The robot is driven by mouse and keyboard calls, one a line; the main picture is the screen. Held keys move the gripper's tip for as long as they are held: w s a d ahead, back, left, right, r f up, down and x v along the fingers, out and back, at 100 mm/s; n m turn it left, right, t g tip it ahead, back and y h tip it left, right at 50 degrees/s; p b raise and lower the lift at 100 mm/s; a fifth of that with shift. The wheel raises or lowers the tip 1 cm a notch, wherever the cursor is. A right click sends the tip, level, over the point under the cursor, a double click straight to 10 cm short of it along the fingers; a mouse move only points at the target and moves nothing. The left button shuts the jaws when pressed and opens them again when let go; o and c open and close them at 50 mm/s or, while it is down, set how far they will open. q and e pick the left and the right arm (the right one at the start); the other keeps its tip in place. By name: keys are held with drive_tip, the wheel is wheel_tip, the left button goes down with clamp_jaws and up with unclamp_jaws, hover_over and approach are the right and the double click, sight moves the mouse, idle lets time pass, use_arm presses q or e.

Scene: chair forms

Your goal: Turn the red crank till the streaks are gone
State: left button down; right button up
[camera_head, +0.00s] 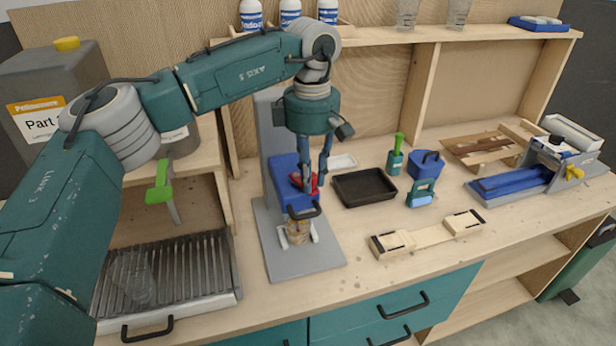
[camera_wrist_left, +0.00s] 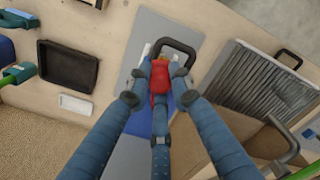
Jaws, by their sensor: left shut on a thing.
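The red crank (camera_head: 307,183) sits on the blue head (camera_head: 281,166) of a mixer with a grey stand and base plate (camera_head: 290,261). My left gripper (camera_head: 310,180) points down from above and is shut on the crank. In the left wrist view, the red crank (camera_wrist_left: 160,77) lies between the fingers of my left gripper (camera_wrist_left: 157,86). A small container (camera_head: 298,232) with tan and brown streaked contents stands under the mixer head, between light clamps. The fingers partly cover the crank in the head view. My right gripper is not in view.
A black tray (camera_head: 364,188) lies right of the mixer, with a green-topped bottle (camera_head: 396,157) and blue pot (camera_head: 427,165) beyond. A wooden jig (camera_head: 428,236) lies front right. A ribbed drain tray (camera_head: 180,273) with a clear glass is at left.

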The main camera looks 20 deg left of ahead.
use_arm(q)
drive_tip(key=w+n, duration=0.1)
drive_tip(key=n, duration=0.2)
drive_tip(key=shift+w+d+n, duration=0.35)
drive_tip(key=shift+d+n, duration=0.05)
drive_tip(key=w+a+n+p, duration=0.2)
drive_tip(key=w+n, duration=0.4)
drive_tip(key=n, duration=0.7)
drive_tip(key=shift+n+p, duration=0.4)
drive_tip(key=shift+p, duration=0.05)
drive_tip(key=c, duration=1.6)
unclamp_jaws()
drive_tip(key=shift+o, duration=0.2)
drive_tip(key=shift+r, duration=0.1)
